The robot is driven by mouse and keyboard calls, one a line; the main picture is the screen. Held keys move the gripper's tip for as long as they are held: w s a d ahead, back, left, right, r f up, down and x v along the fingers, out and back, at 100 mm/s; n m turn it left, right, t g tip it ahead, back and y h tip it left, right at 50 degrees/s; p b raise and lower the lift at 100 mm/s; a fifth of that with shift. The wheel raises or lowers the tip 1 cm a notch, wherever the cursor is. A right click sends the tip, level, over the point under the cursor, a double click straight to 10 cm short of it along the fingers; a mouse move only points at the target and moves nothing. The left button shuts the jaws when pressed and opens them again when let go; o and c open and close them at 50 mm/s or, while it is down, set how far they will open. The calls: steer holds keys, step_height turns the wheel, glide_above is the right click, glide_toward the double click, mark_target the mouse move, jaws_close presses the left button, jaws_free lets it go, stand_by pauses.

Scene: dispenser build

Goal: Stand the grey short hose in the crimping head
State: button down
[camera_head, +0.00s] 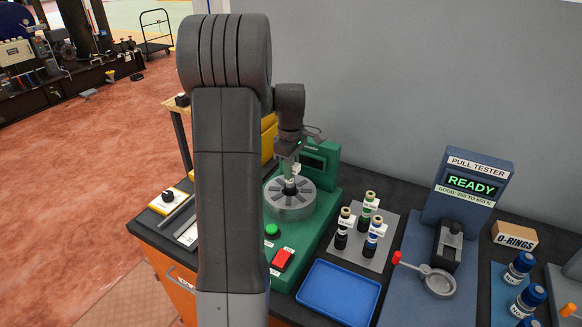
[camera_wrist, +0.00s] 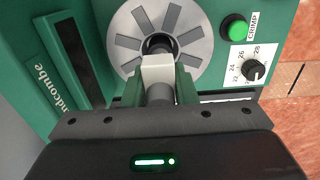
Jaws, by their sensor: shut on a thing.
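The crimping head (camera_head: 290,207) is a round grey ring of dark radial jaws on the green crimping machine. It fills the top of the wrist view (camera_wrist: 190,20), with a dark opening in its middle. My gripper (camera_head: 290,163) is over the head, shut on the grey short hose (camera_head: 290,187). In the wrist view the hose (camera_wrist: 159,94) shows as a grey cylinder with a white tag in front of it. The hose's dark lower part is at the middle of the head. I cannot tell how deep it sits.
A grey rack (camera_head: 380,255) with several tagged hoses stands right of the machine. A blue tray (camera_head: 339,291) lies in front. The pull tester (camera_head: 462,205) reads READY. Green (camera_head: 272,231) and red (camera_head: 283,259) buttons are on the machine's front. My arm hides the bench's left middle.

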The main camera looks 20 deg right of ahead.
steer(key=shift+f, duration=0.45)
steer(key=c, duration=1.5)
jaws_free()
steer(key=shift+o, duration=0.2)
step_height(320, 180, up, 6)
steer(key=p, duration=0.3)
steer(key=shift+f+p, duration=0.25)
steer(key=shift+p, duration=0.1)
steer(key=shift+r, duration=2.7)
step_height(320, 180, down, 7)
steer(key=shift+r+b, duration=0.1)
steer(key=shift+b, duration=0.45)
steer(key=shift+f+b, duration=0.6)
steer(key=shift+f, duration=0.25)
